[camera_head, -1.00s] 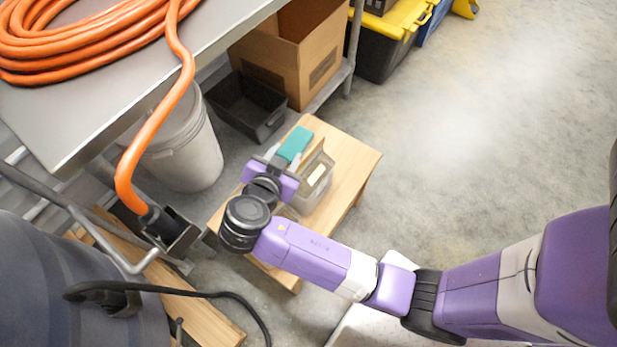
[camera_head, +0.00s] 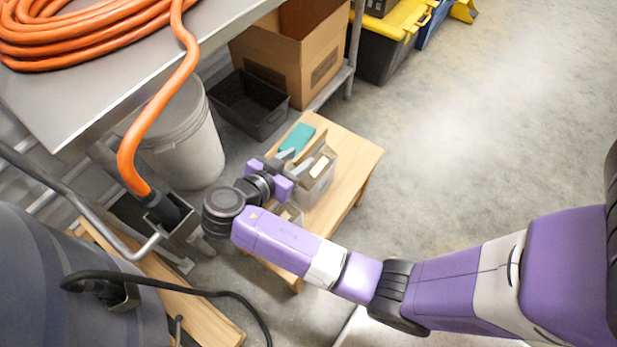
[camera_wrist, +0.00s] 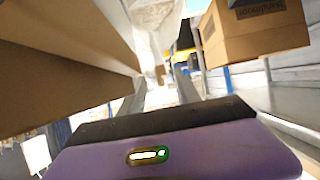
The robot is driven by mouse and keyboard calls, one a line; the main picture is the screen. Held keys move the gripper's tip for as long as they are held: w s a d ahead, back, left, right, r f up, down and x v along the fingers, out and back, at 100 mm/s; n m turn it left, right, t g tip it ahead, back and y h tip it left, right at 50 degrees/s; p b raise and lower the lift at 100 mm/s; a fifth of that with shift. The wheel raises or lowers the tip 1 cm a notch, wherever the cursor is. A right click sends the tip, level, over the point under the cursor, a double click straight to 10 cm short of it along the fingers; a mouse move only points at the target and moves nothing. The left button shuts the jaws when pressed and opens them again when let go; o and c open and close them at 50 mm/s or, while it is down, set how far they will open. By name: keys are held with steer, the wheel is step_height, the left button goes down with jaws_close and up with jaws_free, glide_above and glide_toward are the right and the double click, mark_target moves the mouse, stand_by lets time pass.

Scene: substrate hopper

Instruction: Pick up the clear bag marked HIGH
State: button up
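I cannot make out a bag marked HIGH, and no such lettering is readable. In the wrist view a whitish, translucent, crinkled thing (camera_wrist: 155,18) shows ahead of the fingers; I cannot tell whether it is the bag. My gripper (camera_head: 295,160) is above the small wooden table (camera_head: 350,165), beside a teal item (camera_head: 298,139) and a clear bin (camera_head: 318,186). The wrist view shows my gripper (camera_wrist: 160,80) with its two fingers apart and nothing held between them. My wrist and forearm hide part of the table.
A brown surface (camera_wrist: 60,55) fills the wrist view's left side, close to the fingers. A cardboard box (camera_head: 290,60) and black tray (camera_head: 248,103) lie behind the table. A grey bucket (camera_head: 185,145) and orange hose (camera_head: 160,110) are left. Floor at right is clear.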

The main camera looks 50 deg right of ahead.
mark_target(310, 148)
steer(key=shift+x, duration=3.5)
steer(key=shift+w, duration=0.15)
jaws_close()
steer(key=shift+r, duration=0.1)
steer(key=shift+w+r, duration=0.1)
